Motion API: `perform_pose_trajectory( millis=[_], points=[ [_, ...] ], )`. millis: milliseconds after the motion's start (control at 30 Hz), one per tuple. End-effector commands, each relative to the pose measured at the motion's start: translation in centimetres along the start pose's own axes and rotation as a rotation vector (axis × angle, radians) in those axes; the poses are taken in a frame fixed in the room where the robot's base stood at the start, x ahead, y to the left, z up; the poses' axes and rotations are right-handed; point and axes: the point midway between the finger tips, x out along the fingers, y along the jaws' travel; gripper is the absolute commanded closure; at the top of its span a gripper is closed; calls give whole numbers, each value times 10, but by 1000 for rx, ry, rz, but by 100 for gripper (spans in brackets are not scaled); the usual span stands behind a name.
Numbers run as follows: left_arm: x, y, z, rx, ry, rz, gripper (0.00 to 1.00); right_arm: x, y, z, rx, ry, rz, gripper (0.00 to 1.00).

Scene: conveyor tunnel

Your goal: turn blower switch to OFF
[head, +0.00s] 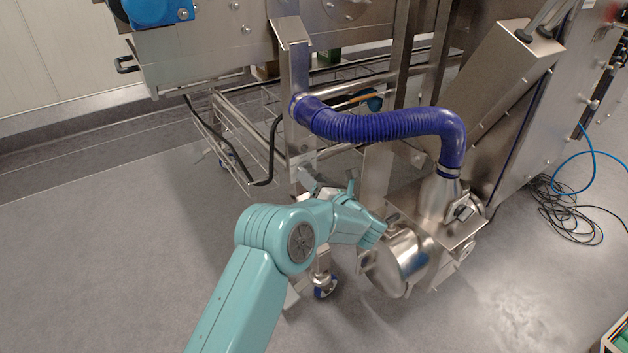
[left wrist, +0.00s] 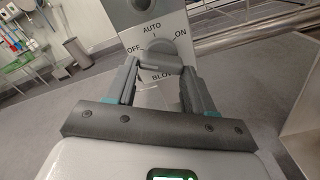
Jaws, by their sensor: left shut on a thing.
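The blower switch (left wrist: 160,54) is a grey rotary knob on a light panel (left wrist: 152,22) in the left wrist view. The panel reads OFF on the left, AUTO at the top and ON on the right; lettering below is partly hidden. My left gripper (left wrist: 160,68) is shut on the knob, with one dark finger on each side of it. Which label the knob points to is not clear. In the head view my left gripper (head: 318,185) is at the steel post, and the switch face is not readable there. My right gripper is not in view.
A blue ribbed hose (head: 385,124) arches from the post to a steel blower (head: 408,258), close to my left arm. A wire rack (head: 222,148) stands behind the post. Blue and black cables (head: 570,215) lie on the floor at right. The floor at left is clear.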

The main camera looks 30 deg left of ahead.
Motion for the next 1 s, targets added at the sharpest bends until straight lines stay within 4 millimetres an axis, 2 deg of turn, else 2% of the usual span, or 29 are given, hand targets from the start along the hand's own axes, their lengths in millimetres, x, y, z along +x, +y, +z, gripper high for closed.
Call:
perform_pose_trajectory(
  millis=[400, 433, 500, 833, 1000],
  points=[
    [-2, -2, 0, -6, -2, -4, 77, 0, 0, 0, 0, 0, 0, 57],
    [-2, -2, 0, -6, -2, -4, 40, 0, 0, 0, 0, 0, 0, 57],
    [-2, -1, 0, -5, -2, -4, 21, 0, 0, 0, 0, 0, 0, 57],
    [-3, 0, 1, -5, -1, -2, 21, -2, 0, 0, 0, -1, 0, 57],
    [-29, 0, 4, -2, -2, -6, 21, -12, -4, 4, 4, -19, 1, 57]
  ],
)
